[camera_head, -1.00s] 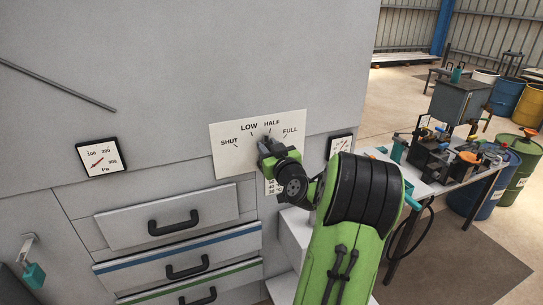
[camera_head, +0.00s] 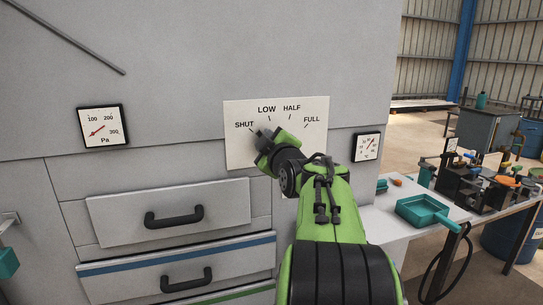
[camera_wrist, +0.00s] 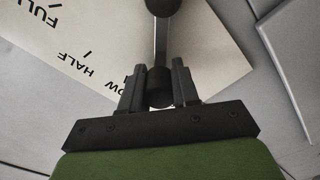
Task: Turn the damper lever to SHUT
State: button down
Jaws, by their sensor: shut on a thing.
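The white dial plate (camera_head: 238,150) on the grey machine front reads SHUT, LOW, HALF and FULL from left to right. My gripper (camera_head: 265,138) is at its left part, just below and right of the SHUT mark, and hides most of the damper lever. In the wrist view, the lever (camera_wrist: 161,45) is a metal bar running from a dark round hub at the top to a dark knob. My gripper (camera_wrist: 158,90) is shut on that knob, one finger on each side. FULL, HALF and part of LOW show to the left there; SHUT is hidden.
A pressure gauge (camera_head: 102,127) is at the left and a smaller gauge (camera_head: 367,147) right of the plate. Drawers with black handles (camera_head: 174,216) lie below. At the right stands a bench with a teal tray (camera_head: 425,212) and several tools.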

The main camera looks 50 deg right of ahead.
jog(key=shift+w+a+f+n+b, duration=0.15)
jog(key=shift+f+n+b, duration=0.2)
jog(key=shift+b, duration=0.2)
jog(key=c, duration=0.8)
grip_release()
jog(key=shift+r, duration=0.1)
jog(key=b+v, duration=0.1)
jog(key=v, duration=1.4)
jog(key=shift+s+a+b, duration=0.2)
jog(key=shift+s+b, duration=0.15)
jog(key=shift+b, duration=0.05)
